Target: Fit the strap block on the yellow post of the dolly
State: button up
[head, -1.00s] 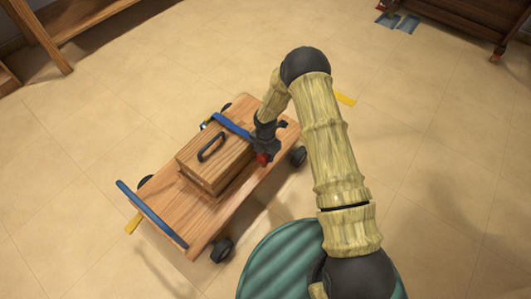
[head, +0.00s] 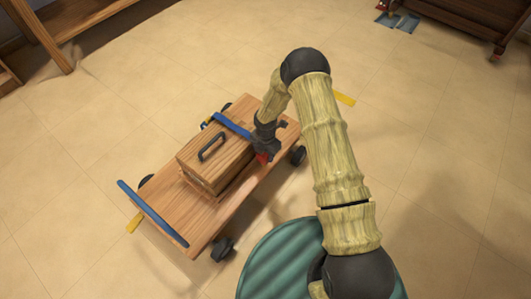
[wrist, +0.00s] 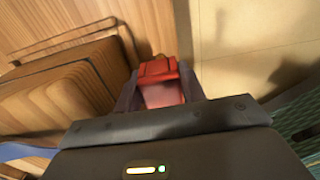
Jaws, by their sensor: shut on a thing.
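The dolly (head: 215,215) is a flat wooden deck on dark wheels, with a blue bar at each end. My gripper (head: 263,150) is low over the dolly's right side, beside the wooden case. It is shut on the red strap block (head: 262,158). In the wrist view the strap block (wrist: 160,75) sits between the two fingers of my gripper (wrist: 160,95).
A wooden case (head: 212,160) with a dark handle rests on the deck, left of my gripper. It also shows in the wrist view (wrist: 75,85). Yellow strips (head: 344,99) lie on the open tiled floor. Wooden furniture (head: 470,20) stands at the back right.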

jog(key=shift+f+b, duration=0.35)
jog(key=shift+f, duration=0.3)
jog(key=o, duration=1.1)
jog(key=shift+c, duration=0.2)
jog(key=shift+o, duration=0.4)
jog(key=o, duration=0.3)
jog(key=shift+r, duration=0.2)
jog(key=shift+r+p, duration=3.2)
jog(key=shift+r, duration=0.2)
